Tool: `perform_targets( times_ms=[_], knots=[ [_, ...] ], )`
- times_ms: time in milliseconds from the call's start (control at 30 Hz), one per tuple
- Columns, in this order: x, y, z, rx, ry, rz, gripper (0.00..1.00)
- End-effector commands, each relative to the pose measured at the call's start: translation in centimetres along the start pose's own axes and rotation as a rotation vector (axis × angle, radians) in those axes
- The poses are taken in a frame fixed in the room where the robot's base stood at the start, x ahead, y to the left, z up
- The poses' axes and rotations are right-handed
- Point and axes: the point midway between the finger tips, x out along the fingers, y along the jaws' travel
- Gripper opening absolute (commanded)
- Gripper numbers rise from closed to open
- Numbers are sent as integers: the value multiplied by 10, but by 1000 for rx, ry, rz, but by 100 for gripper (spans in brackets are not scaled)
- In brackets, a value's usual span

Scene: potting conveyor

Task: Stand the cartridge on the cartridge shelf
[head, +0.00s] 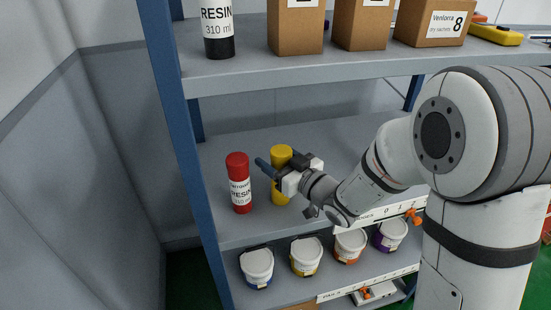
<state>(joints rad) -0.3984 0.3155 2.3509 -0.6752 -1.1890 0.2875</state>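A yellow cartridge (281,157) stands upright, or nearly so, at the middle shelf (330,140). Its lower part shows below my gripper, and its base appears to be at the shelf surface, though I cannot tell if it touches. My gripper (277,160) reaches in from the right with its dark fingers around the cartridge. One finger crosses in front of it and extends past its left side; the other is mostly hidden behind. Whether the fingers press on it is not clear. A red resin cartridge (239,184) stands upright to the left, apart from the yellow one.
The upper shelf (300,66) carries a black resin cartridge (218,35) and cardboard boxes (296,30). Several white tubs (257,267) stand on the lower shelf. A blue post (178,120) bounds the rack at left. The middle shelf is bare behind the cartridges.

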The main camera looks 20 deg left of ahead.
Motion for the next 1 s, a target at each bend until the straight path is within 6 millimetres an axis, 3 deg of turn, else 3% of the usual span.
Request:
perform_targets(
  times_ms=[400, 567, 800, 1000],
  knots=[
    [-3, 0, -4, 0, 0, 0, 66],
    [-33, 0, -1, -1, 0, 2, 66],
    [-93, 1, -2, -1, 1, 4, 66],
    [-106, 0, 2, -3, 6, -4, 66]
  ],
)
